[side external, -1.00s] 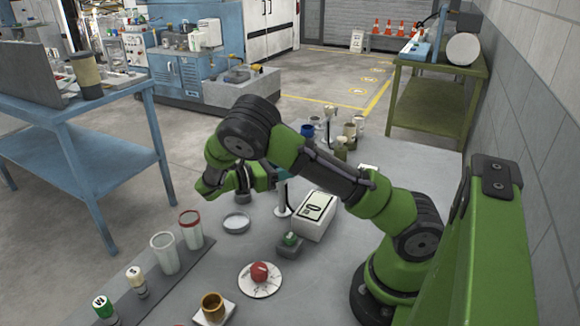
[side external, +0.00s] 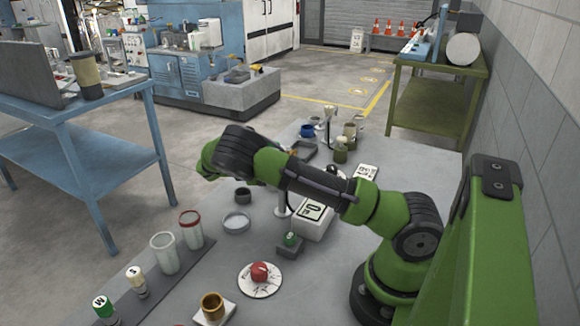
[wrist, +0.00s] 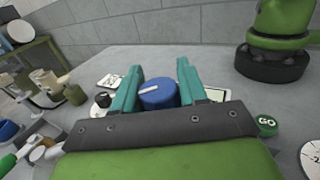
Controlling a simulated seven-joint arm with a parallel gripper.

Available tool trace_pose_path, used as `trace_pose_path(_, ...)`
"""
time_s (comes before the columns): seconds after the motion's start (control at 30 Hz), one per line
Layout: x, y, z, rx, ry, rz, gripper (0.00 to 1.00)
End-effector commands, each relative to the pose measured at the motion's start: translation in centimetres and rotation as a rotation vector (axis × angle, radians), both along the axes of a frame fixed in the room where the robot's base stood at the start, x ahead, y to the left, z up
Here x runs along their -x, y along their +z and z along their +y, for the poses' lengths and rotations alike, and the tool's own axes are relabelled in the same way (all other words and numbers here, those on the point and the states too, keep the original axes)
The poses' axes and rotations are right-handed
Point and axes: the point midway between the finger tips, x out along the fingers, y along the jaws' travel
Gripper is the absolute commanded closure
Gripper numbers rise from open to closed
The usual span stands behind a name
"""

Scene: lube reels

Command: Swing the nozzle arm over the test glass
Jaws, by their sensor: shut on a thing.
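In the wrist view, my gripper's teal fingers (wrist: 158,80) stand either side of a round blue knob (wrist: 158,95) with a white line on top, and are shut on it. In the side view the fingers and knob are hidden behind my arm. A thin white post (side external: 282,206) rises under my forearm; its top is hidden, and I cannot make out the nozzle arm. Two clear glasses stand on a dark strip at the left: a plain one (side external: 165,253) and a red-rimmed one (side external: 190,229). I cannot tell which is the test glass.
A shallow dish (side external: 236,222) and a dark cup (side external: 242,195) lie near the post. A white box (side external: 312,226), a green button (side external: 291,240), a red knob on a dial (side external: 259,272) and a brass cup (side external: 213,306) stand nearer the front. Several cups stand behind.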

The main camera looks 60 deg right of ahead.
Motion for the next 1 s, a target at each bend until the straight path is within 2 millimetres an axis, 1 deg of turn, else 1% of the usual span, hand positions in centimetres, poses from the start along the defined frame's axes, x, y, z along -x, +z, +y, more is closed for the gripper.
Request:
trace_pose_path(0.23,0.0,-0.1,0.0,-0.003,0.000,-0.002,1.00)
trace_pose_path(0.27,0.0,-0.1,0.0,-0.003,0.000,-0.002,0.57)
trace_pose_path(0.3,0.0,-0.1,0.0,-0.003,0.000,-0.002,0.51)
trace_pose_path(0.4,0.0,-0.1,0.0,-0.003,-0.001,-0.002,0.37)
trace_pose_path(0.67,0.0,0.0,0.0,-0.001,-0.001,-0.002,0.37)
trace_pose_path(0.77,-0.4,0.0,0.1,0.000,0.000,0.000,0.37)
trace_pose_path(0.87,-1.4,0.0,0.6,0.002,0.002,0.000,0.37)
trace_pose_path(1.0,-3.2,0.0,1.5,0.006,0.002,-0.001,0.37)
